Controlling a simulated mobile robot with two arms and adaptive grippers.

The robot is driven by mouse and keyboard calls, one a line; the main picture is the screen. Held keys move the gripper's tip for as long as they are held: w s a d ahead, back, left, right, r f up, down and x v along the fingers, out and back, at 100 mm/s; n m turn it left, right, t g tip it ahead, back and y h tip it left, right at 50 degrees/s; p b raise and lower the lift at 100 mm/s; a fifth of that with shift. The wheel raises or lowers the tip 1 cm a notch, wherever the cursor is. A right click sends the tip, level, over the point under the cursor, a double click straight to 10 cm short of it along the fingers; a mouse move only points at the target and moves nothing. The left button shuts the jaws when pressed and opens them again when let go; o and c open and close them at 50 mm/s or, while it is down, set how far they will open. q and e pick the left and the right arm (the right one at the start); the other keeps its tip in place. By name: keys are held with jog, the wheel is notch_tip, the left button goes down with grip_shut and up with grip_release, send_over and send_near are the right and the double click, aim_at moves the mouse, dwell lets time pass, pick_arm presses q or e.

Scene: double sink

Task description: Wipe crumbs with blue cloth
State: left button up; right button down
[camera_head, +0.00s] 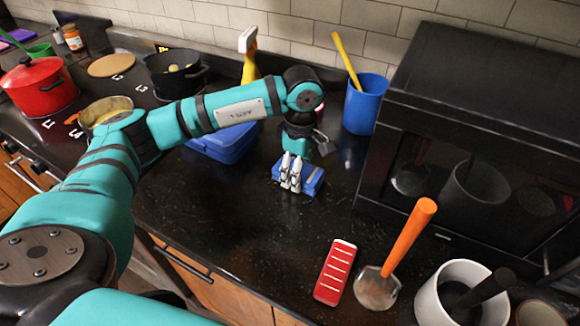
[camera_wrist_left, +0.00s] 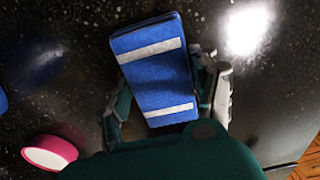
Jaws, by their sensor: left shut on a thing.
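The blue cloth (camera_head: 312,184) is a folded pad with pale stripes, on or just above the dark counter; I cannot tell whether it touches. My left gripper (camera_head: 291,172) points down and is shut on it. In the left wrist view the cloth (camera_wrist_left: 160,85) sits between the two fingers of my left gripper (camera_wrist_left: 168,98), one at each side. Pale specks show on the counter (camera_head: 255,225), but I cannot tell crumbs from the stone's speckle. My right gripper is not in view.
A blue box (camera_head: 222,145) lies behind my left arm. A blue cup (camera_head: 363,105) and a black microwave (camera_head: 470,130) stand right of the cloth. A red striped item (camera_head: 335,272), an orange-handled spatula (camera_head: 395,255) and a white pot (camera_head: 440,295) are nearer. Counter left of these is clear.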

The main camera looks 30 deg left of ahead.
aim_at(256, 170)
pick_arm(q)
jog(key=shift+s+d, duration=0.1)
jog(key=shift+d, duration=0.25)
jog(key=shift+s, duration=1)
jog(key=shift+a+b, duration=0.4)
jog(key=shift+a, duration=0.5)
jog(key=shift+a+b, duration=0.35)
jog(key=shift+a, duration=0.8)
jog(key=shift+s+a+f+b, duration=0.1)
jog(key=shift+a+b, duration=0.35)
jog(key=shift+a, duration=0.6)
jog(key=shift+s+a+b, duration=0.15)
jog(key=shift+a+b, duration=0.5)
jog(key=shift+a, duration=2)
jog(key=shift+r, duration=0.2)
